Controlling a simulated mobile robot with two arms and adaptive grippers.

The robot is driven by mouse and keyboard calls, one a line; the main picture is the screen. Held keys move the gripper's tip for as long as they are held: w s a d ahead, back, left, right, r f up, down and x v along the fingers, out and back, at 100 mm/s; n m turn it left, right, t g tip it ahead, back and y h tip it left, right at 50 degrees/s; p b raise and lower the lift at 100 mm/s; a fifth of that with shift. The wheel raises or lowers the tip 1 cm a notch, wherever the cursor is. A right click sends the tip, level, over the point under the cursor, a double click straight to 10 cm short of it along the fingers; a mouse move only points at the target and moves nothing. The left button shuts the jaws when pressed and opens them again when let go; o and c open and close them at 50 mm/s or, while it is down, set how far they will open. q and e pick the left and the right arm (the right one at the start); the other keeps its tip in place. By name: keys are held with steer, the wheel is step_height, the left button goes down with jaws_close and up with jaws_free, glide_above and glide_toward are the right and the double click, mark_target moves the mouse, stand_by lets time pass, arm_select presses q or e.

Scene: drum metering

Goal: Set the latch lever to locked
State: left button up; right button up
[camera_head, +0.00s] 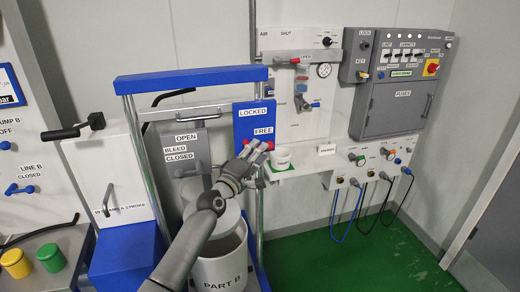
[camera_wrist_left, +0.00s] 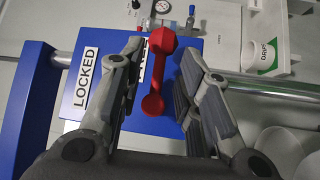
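The latch is a blue plate (camera_head: 245,122) with a LOCKED label (camera_head: 256,112) above a FREE label (camera_head: 263,132). Its red lever (camera_wrist_left: 155,75) shows best in the left wrist view, lying across the FREE label, away from the LOCKED label (camera_wrist_left: 87,78). In the head view the lever is mostly hidden by my left gripper (camera_head: 256,150), which is at the plate's lower edge. In the wrist view the gripper's (camera_wrist_left: 163,62) fingers are open on either side of the lever, with gaps visible. My right gripper is not in view.
A blue crossbar (camera_head: 190,80) and metal posts frame the plate. A white PART B drum (camera_head: 222,268) stands below. A white cup (camera_head: 281,157) sits on a shelf right of the gripper. Hoses hang farther right; green floor (camera_head: 350,250) is clear.

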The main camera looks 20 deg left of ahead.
arm_select(q)
steer(key=shift+x, duration=0.95)
steer(key=shift+c, duration=0.2)
jaws_close()
